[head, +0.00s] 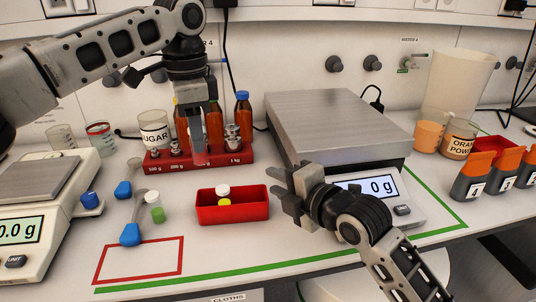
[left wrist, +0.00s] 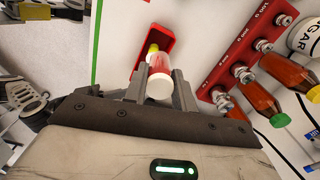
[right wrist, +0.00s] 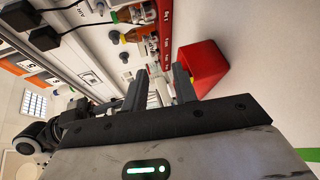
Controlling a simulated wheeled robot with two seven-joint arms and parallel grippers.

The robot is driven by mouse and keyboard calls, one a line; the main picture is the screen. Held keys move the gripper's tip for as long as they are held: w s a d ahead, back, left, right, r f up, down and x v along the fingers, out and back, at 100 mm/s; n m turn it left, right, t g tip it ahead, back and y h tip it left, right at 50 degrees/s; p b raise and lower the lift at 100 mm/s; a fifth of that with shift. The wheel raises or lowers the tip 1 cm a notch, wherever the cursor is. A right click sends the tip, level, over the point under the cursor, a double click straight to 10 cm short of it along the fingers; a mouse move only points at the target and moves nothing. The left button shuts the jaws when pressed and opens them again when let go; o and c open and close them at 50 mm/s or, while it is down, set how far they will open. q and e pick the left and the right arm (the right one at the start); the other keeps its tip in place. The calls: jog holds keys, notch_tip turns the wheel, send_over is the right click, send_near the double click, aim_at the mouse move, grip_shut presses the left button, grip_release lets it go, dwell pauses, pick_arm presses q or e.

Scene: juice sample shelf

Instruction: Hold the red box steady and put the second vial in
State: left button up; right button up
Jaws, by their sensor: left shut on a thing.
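The red box (head: 232,212) sits on the table in the middle of the head view. A vial with a white cap and yellow contents (head: 223,196) stands inside it. My left gripper (head: 197,132) is shut on a vial with red contents (head: 199,153), above and behind the box. The held vial's white cap (left wrist: 160,87) shows between the fingers in the left wrist view. My right gripper (head: 283,185) is open beside the box's right end. In the right wrist view the box (right wrist: 203,66) lies at the right finger; I cannot tell whether they touch.
A vial with green contents (head: 156,207) stands left of the box, near blue-handled tools (head: 131,234). A red weight rack (head: 180,166) and bottles stand behind. A large scale (head: 335,125) is at the right. The red-outlined area (head: 150,262) is mostly clear.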

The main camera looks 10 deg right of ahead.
jog(key=s+a+r+g+y, duration=0.2)
jog(key=a+r+y, duration=0.1)
jog(key=a, duration=0.3)
jog(key=s+a+r+n+g+y, duration=0.1)
jog(key=a+r+g+y, duration=0.2)
jog(key=a, duration=0.4)
jog(key=s+a+r+g+y, duration=0.2)
jog(key=a+y, duration=0.2)
jog(key=a, duration=0.2)
jog(key=n+g+h, duration=0.4)
jog(key=n+h, duration=0.6)
jog(key=h, duration=0.7)
send_over(267, 197)
notch_tip(267, 197, down, 2)
jog(key=f, duration=0.4)
jog(key=w+f, duration=0.1)
jog(key=f, duration=0.7)
jog(key=shift+w+d+f, duration=0.1)
jog(key=shift+w, duration=0.1)
